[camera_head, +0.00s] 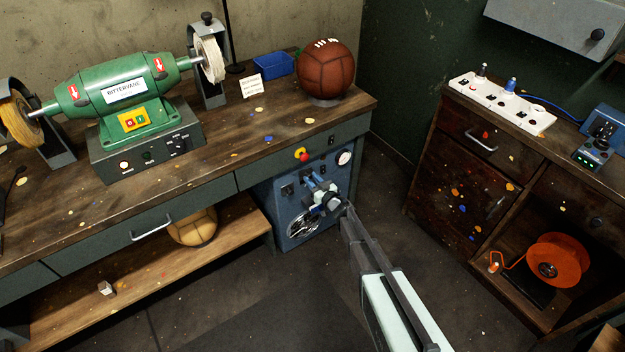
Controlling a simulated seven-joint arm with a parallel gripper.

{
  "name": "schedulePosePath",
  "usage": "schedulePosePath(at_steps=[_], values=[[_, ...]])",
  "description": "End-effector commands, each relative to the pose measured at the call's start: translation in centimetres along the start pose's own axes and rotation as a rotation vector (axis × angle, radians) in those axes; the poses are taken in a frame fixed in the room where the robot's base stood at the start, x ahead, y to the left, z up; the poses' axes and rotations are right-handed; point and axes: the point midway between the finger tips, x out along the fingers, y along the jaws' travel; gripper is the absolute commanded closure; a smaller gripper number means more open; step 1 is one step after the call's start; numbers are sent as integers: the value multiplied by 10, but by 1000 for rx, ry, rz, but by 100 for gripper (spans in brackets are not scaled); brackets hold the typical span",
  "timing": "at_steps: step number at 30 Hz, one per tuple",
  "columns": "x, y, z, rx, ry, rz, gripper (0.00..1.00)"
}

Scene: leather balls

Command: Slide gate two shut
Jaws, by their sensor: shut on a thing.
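A blue cabinet (290,222) stands under the right end of the workbench. Its front carries small dark fittings, a round white gauge (343,158) and a round part low on the left. My gripper (323,198) is at the middle of this front, its arm reaching up from the lower right. The jaws are closed on a small part there that looks like a gate slide. The jaws hide most of that part. I cannot read a gate number or tell how far the gate is open.
A green grinder (120,88) and a brown leather ball (325,70) stand on top. A tan ball (192,227) lies on the lower shelf. The floor (385,225) right of the cabinet is clear.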

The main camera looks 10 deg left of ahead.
Motion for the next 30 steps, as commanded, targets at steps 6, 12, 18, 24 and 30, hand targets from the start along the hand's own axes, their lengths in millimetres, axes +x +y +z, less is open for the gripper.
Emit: schedulePosePath(at_steps=[6, 12, 18, 24, 30], values=[[2, 1, 36, 1, -1, 0, 100], [0, 0, 43, 0, -2, 0, 100], [0, 0, 45, 0, -6, 1, 66], [0, 0, 43, 0, -3, 0, 47], [0, 0, 42, 0, -1, 0, 47]])
